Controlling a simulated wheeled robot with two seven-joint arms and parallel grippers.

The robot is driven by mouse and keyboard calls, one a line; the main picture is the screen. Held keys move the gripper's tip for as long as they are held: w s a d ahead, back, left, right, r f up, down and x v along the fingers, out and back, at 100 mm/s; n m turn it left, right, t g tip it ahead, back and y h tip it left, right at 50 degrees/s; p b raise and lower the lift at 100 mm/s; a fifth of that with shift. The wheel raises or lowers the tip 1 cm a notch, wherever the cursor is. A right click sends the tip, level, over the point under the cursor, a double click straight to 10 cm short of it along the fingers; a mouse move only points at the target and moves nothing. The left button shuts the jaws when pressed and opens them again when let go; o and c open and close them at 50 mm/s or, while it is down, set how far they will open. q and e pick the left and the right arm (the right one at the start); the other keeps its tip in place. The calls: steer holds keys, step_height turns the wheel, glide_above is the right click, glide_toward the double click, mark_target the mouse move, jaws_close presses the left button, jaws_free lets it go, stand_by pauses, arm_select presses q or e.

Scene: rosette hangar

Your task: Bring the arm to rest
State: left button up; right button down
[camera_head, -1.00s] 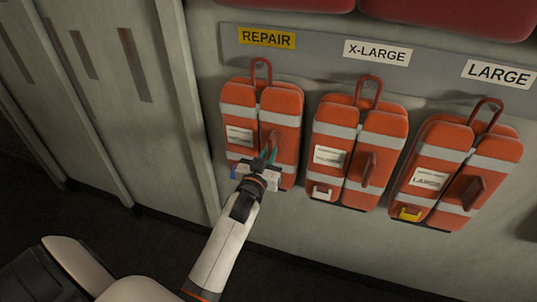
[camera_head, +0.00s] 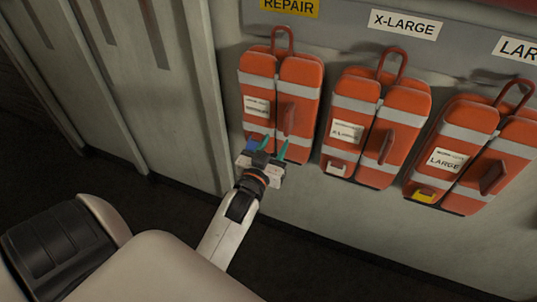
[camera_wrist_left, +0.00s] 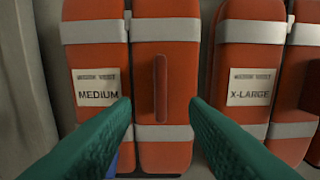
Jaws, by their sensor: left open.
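My left gripper (camera_head: 268,150) is in front of the lower part of the leftmost orange vest pack (camera_head: 298,88), which hangs under the yellow REPAIR sign. In the left wrist view its two green fingers (camera_wrist_left: 160,115) are spread apart with nothing between them. Beyond them that pack's dark red handle (camera_wrist_left: 160,88) shows between the fingertips, apart from them. Its label (camera_wrist_left: 97,88) reads MEDIUM. A blue tab (camera_head: 256,143) shows at the pack's bottom, partly hidden by the gripper. My right gripper is not in view.
An X-LARGE pack (camera_head: 378,127) with a white tab and a LARGE pack (camera_head: 470,153) with a yellow tab hang to the right on the grey wall. Grey panels (camera_head: 110,80) stand at the left. The dark floor below is clear.

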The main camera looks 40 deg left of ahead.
arm_select(q)
steer(key=s+d+f+m+g+h, duration=0.1)
steer(key=s+d+f+g, duration=0.25)
steer(key=f, duration=0.85)
steer(key=s+d+f+m+g+h, duration=0.1)
steer(key=s+d+f+g+h, duration=0.3)
steer(key=f, duration=0.9)
steer(key=s+d+f+m+g+y, duration=0.15)
steer(key=s+f, duration=0.35)
steer(key=f, duration=0.7)
steer(key=s+f+g, duration=0.2)
steer(key=s+f, duration=0.3)
steer(key=s, duration=0.4)
steer(key=s+a+f+m+g, duration=0.1)
steer(key=s+f+g, duration=0.2)
steer(key=s+f, duration=0.3)
steer(key=s+f+g, duration=0.2)
steer(key=s+f, duration=0.4)
steer(key=s, duration=0.7)
steer(key=shift+s+a+f+g+h, duration=0.2)
steer(key=shift+s+a+g+h, duration=0.1)
steer(key=shift+h, duration=0.15)
steer(key=shift+d+m, duration=0.1)
steer(key=shift+m, duration=0.15)
